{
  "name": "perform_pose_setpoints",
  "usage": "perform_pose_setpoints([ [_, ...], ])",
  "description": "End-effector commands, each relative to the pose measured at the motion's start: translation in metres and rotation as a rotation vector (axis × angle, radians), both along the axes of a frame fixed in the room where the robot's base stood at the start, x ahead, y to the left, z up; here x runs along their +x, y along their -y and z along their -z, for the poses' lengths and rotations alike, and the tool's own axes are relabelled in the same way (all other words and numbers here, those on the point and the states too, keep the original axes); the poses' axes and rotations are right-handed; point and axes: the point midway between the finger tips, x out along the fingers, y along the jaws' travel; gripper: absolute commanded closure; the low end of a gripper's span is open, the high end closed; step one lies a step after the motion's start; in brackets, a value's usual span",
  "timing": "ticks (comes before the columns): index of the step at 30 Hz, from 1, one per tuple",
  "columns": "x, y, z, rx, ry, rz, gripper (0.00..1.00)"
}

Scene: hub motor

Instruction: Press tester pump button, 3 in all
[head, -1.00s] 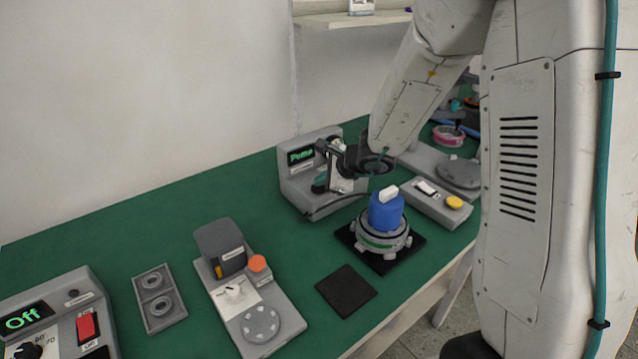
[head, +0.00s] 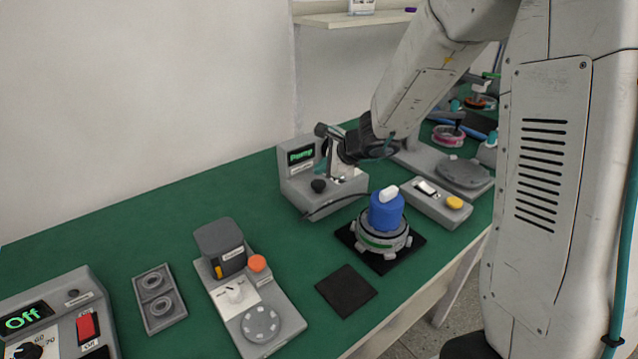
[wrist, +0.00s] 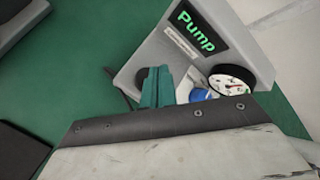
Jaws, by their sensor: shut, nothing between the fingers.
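The tester pump (head: 293,187) is a grey box with a lit green "Pump" display (head: 301,155) at the back of the bench. A dark round knob or button (head: 318,186) is on its front; in the wrist view it (wrist: 140,78) is partly hidden behind my fingers. My gripper (wrist: 157,87) is shut and empty, its teal fingertips together in front of the pump. In the head view my wrist hides part of the pump. The wrist view also shows a round gauge (wrist: 232,79) and a partly hidden blue part (wrist: 199,95). I cannot tell whether the fingertips touch anything.
A grey hub with a blue cap (head: 385,213) stands on a black mat in front of the pump. A grey box with a yellow button (head: 454,202) is to its right. An orange-button fixture (head: 257,263) and an "Off" unit (head: 25,318) are at left.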

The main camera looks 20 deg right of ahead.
Motion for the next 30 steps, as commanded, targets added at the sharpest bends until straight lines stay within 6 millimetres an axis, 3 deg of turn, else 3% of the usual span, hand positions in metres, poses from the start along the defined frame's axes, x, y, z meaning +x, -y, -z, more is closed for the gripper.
perform_pose_setpoints([
  [12,0.000,0.000,-0.036,-0.001,0.001,0.000,1.00],
  [30,0.000,0.000,-0.037,-0.001,0.000,0.001,1.00],
])
